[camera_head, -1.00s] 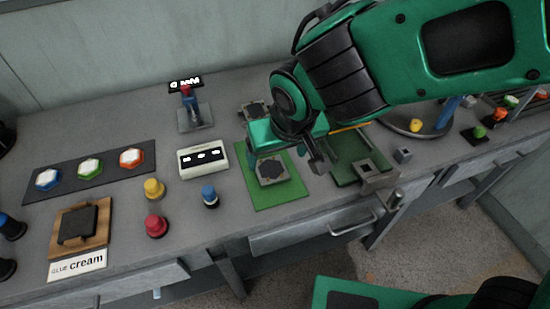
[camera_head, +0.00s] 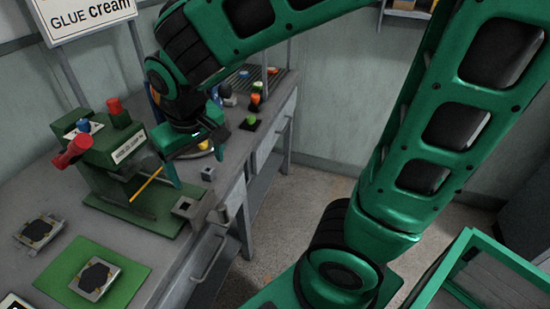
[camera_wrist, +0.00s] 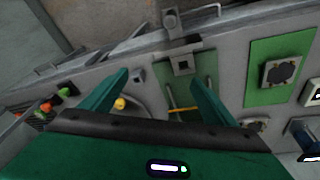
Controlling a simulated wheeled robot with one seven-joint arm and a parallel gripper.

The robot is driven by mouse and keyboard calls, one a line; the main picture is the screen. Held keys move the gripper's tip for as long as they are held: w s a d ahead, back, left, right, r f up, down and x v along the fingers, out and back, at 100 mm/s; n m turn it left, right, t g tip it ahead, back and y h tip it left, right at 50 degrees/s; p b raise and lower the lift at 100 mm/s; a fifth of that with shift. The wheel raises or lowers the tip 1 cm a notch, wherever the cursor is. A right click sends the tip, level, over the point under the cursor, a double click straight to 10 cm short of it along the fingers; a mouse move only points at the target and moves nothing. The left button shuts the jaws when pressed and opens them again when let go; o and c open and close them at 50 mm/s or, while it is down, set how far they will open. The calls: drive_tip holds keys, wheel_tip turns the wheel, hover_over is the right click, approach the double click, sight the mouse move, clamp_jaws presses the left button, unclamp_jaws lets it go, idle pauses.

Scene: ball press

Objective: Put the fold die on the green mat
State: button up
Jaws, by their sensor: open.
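The green mat (camera_head: 60,268) lies on the grey bench near its front edge. A square metal die plate (camera_head: 95,278) with a dark eight-sided face lies flat on it, inside its edges. A similar plate (camera_head: 40,232) lies on the bare bench behind the mat; I cannot tell from markings which is the fold die. In the wrist view, the mat (camera_wrist: 256,92) with its plate (camera_wrist: 278,73) is at the upper right. My gripper (camera_head: 194,163) is open and empty, above the bench right of the press, well away from the mat. Its fingers (camera_wrist: 160,80) are spread wide.
A green press (camera_head: 110,155) with red knobs and a thin yellow rod (camera_head: 146,185) stands between mat and gripper. A square grey block with a hole (camera_head: 187,207) and a small grey cube (camera_head: 207,173) are at the front edge. A yellow ball (camera_wrist: 119,103) is near my fingers.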

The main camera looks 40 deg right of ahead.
drive_tip(key=s+d+m+g, duration=0.2)
drive_tip(key=s+d+m, duration=0.3)
drive_tip(key=d, duration=1)
drive_tip(key=s+d+m, duration=0.1)
drive_tip(key=s+d, duration=0.3)
drive_tip(key=s, duration=0.2)
drive_tip(key=s+d+m+g, duration=0.1)
drive_tip(key=s+d, duration=0.2)
drive_tip(key=s, duration=0.3)
drive_tip(key=shift+s+d+y, duration=0.3)
drive_tip(key=shift+d+y, duration=0.1)
drive_tip(key=shift+w+f, duration=0.3)
drive_tip(key=shift+w, duration=0.45)
